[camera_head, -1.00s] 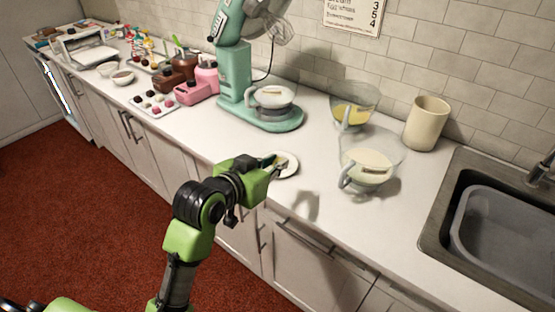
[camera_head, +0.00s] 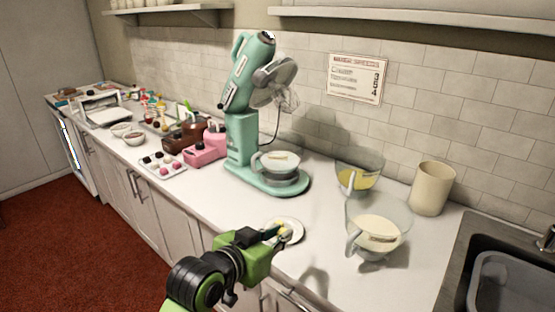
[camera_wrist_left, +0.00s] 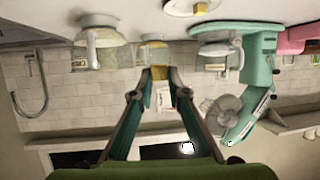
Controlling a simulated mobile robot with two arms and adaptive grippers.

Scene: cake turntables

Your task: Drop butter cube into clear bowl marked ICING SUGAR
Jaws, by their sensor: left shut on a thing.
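My left gripper (camera_head: 279,231) is shut on a small yellow butter cube (camera_wrist_left: 159,72), held between its fingertips in the left wrist view. In the head view it is at a small white plate (camera_head: 296,236) on the counter; the plate also shows in the wrist view (camera_wrist_left: 180,8) with another yellow piece on it. A clear bowl with pale contents, a handle and a label (camera_head: 382,238) stands to the right; its label is too small to read. A clear bowl with yellow contents (camera_head: 358,180) stands behind it. My right gripper is out of view.
A teal stand mixer (camera_head: 241,135) holds another handled bowl (camera_head: 277,164). A beige canister (camera_head: 431,188) and a sink (camera_head: 500,285) are to the right. Pink and brown containers and a sweets tray (camera_head: 162,165) are to the left. The counter between plate and labelled bowl is clear.

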